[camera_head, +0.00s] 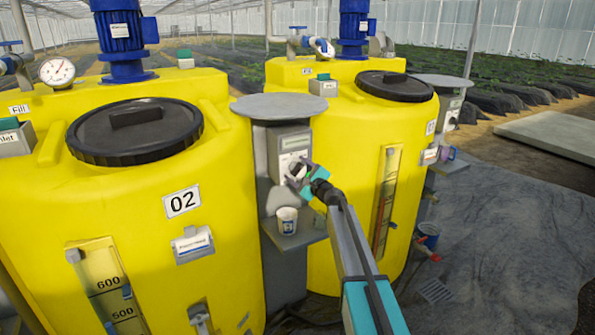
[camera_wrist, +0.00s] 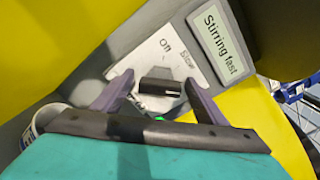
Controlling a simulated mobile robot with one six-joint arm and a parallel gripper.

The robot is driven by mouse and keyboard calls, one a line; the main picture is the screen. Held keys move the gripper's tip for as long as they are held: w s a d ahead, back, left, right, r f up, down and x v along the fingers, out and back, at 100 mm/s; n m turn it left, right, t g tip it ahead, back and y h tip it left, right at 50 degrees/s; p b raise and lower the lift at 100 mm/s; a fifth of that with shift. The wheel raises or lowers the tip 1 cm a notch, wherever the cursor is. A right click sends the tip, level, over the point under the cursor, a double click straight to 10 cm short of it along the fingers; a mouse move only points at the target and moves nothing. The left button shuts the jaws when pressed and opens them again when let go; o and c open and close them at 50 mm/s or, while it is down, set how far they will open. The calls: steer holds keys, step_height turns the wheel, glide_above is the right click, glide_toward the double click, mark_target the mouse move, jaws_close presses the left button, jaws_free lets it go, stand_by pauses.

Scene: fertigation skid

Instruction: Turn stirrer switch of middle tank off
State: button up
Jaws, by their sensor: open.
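The dark stirrer switch knob (camera_wrist: 160,82) is on a pale panel with the words "Off" and "Slow" beside it. The display (camera_wrist: 221,43) by it reads "Stirring fast". My gripper (camera_wrist: 157,84) is open, with one dark purple finger on each side of the knob; whether they touch it I cannot tell. In the head view my gripper (camera_head: 298,178) is at the grey control box (camera_head: 287,143) between two yellow tanks, and hides the knob there. The tank marked 02 (camera_head: 215,265) is on the left of the box.
A white cup (camera_head: 287,219) stands on the grey shelf (camera_head: 305,238) just below my gripper. The second yellow tank (camera_head: 335,130) is close on the right. A round grey plate (camera_head: 278,106) tops the control box. The floor at the right is mostly open.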

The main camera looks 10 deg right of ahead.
steer(key=c, duration=1)
steer(key=shift+c, duration=0.2)
steer(key=shift+f+n+b, duration=0.25)
steer(key=shift+n+b, duration=0.45)
steer(key=shift+b, duration=0.9)
steer(key=n+b, duration=0.1)
steer(key=b, duration=0.1)
steer(key=shift+b, duration=0.4)
steer(key=n+b, duration=0.6)
steer(key=b, duration=0.4)
steer(key=shift+f, duration=0.15)
steer(key=n+b, duration=0.6)
steer(key=b, duration=0.4)
steer(key=shift+f+n+b, duration=0.1)
steer(key=shift+n+b, duration=0.2)
steer(key=shift+n, duration=0.1)
steer(key=n+b, duration=0.2)
steer(key=b, duration=0.1)
steer(key=shift+n+b, duration=0.35)
steer(key=shift+n, duration=0.05)
steer(key=shift+r, duration=0.2)
